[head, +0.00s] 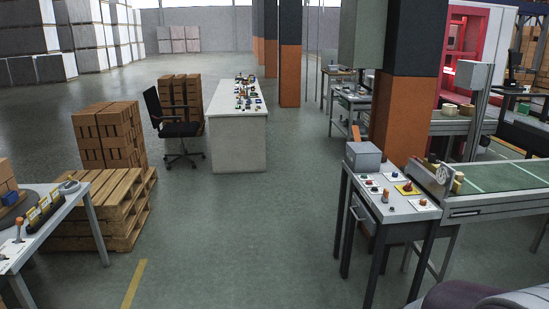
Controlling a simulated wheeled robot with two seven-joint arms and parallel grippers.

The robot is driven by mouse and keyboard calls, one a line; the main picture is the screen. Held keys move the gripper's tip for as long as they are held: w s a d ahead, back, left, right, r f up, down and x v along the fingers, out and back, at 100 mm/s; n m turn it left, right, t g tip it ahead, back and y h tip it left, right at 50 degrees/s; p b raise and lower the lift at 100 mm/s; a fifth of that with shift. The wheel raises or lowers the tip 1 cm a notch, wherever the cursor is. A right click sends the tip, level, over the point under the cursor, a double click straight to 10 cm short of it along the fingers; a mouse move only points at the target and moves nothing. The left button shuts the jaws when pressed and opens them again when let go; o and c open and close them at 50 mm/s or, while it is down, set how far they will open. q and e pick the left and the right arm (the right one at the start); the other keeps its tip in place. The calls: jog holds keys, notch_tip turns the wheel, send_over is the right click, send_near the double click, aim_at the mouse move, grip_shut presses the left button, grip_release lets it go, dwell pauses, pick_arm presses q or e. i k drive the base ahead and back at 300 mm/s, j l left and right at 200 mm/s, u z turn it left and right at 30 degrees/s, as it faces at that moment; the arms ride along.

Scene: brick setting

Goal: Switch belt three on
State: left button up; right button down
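A small control table (398,214) stands at the right with several buttons and switches on its top. A grey box (363,156) sits at the table's back left corner. A conveyor with a green belt (490,180) runs off to the right beside it. No label for belt three is readable, so I cannot tell which control or belt it is. Neither of my grippers is in view.
A table (25,258) with a lever and yellow-marked parts stands at the left. Stacked boxes (108,133), pallets (95,215), an office chair (177,125) and a white bench (235,145) stand behind. Orange-black pillars rise behind the control table. The middle floor is clear.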

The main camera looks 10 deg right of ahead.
aim_at(407, 188)
jog(key=i+z, duration=0.1)
jog(key=i, duration=0.85)
jog(key=i+j+z, duration=0.1)
jog(key=i, duration=0.9)
jog(key=i+j+z, duration=0.1)
jog(key=i, duration=0.85)
jog(key=i+l+z, duration=0.2)
jog(key=i+z, duration=0.25)
jog(key=i, duration=0.2)
jog(key=i+z, duration=0.45)
jog(key=i, duration=0.25)
jog(key=i+j+z, duration=0.3)
jog(key=i+z, duration=0.15)
jog(key=i, duration=0.2)
